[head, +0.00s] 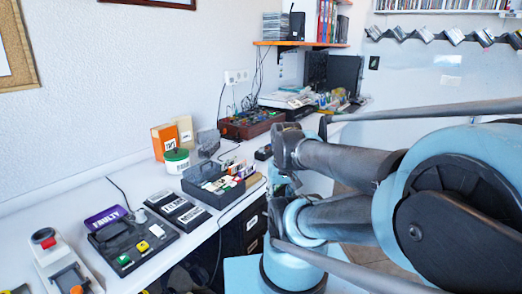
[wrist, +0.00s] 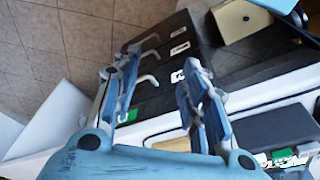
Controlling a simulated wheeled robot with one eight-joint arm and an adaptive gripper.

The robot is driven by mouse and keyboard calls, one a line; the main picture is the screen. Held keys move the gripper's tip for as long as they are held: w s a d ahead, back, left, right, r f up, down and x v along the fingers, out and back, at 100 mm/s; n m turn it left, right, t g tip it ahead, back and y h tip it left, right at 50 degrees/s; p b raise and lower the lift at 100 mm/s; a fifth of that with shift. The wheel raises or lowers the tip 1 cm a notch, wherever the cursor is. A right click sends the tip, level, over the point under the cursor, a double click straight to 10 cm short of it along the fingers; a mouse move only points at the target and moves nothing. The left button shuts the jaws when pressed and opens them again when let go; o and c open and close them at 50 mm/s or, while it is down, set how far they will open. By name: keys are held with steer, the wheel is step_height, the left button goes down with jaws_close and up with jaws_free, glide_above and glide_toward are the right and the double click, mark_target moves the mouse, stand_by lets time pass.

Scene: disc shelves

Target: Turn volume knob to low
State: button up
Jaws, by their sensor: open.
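No part is clearly labelled as a volume knob. A black control box (head: 130,240) stands on the white table in the head view, with a small grey knob-like part (head: 140,215) at its back edge. Green and yellow buttons are on its top, and a purple "FAULTY" sign (head: 105,217) is behind it. My gripper (wrist: 162,62) is open and empty in the wrist view, its two fingers apart above the floor and dark drawer fronts. It is not clearly visible in the head view, where my arm fills the right side.
A red-button box (head: 50,255) stands at the front left. Black labelled blocks (head: 178,210), an open dark box (head: 210,185) and a green-lidded tub (head: 177,160) are farther back on the table.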

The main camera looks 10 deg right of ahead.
step_height(320, 180, up, 21)
steer(key=m+g, duration=0.2)
steer(key=m, duration=1.9)
glide_above(261, 149)
steer(key=w, duration=0.1)
steer(key=f, duration=1.6)
steer(key=shift+w+d+f, duration=0.1)
steer(key=shift+d+f, duration=0.1)
steer(key=shift+f, duration=0.1)
jaws_close()
